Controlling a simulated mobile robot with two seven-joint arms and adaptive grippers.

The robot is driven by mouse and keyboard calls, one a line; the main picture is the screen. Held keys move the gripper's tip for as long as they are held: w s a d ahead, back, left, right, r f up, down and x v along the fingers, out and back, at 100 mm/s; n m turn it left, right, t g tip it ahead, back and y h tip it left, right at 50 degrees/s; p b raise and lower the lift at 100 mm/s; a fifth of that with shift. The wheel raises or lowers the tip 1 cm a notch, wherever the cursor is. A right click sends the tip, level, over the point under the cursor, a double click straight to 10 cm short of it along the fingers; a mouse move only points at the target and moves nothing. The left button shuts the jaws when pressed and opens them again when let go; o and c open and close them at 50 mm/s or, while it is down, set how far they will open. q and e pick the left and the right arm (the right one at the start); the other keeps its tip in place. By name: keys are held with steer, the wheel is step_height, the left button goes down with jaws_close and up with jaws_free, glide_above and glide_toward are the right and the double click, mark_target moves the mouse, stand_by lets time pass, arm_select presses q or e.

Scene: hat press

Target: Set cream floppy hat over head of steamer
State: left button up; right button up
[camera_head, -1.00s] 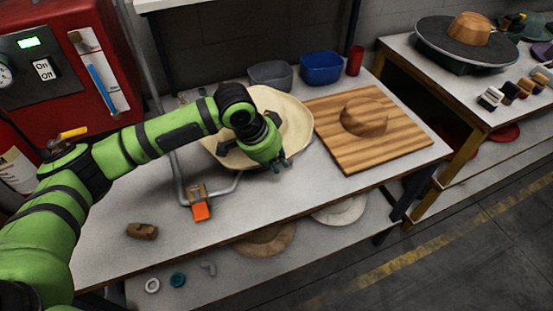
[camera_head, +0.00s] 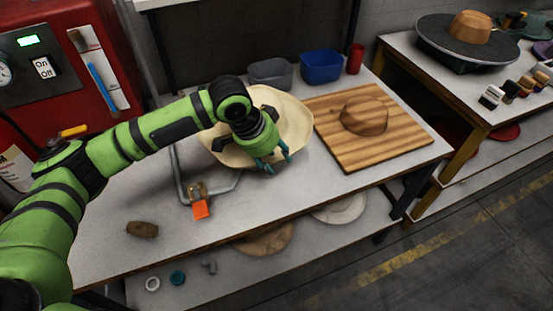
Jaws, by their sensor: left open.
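The cream floppy hat (camera_head: 296,118) lies on the grey table, left of the wooden board. My left arm crosses in front of it and hides much of its crown. My left gripper (camera_head: 277,164) is open at the hat's front brim, its fingers pointing down; I cannot tell whether they touch the brim. The steamer appears to be the bent grey pipe (camera_head: 181,190) with an orange handle (camera_head: 201,210), left of and in front of the hat; its head is hard to make out. My right gripper is not in view.
A wooden board (camera_head: 400,145) with a wooden hat block (camera_head: 364,116) stands right of the hat. Grey (camera_head: 270,74) and blue (camera_head: 321,67) bins and a red cup (camera_head: 355,60) are behind. A small brown block (camera_head: 142,230) lies front left. The table's front middle is clear.

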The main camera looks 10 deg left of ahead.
arm_select(q)
steer(key=v, duration=1)
stand_by(0.3)
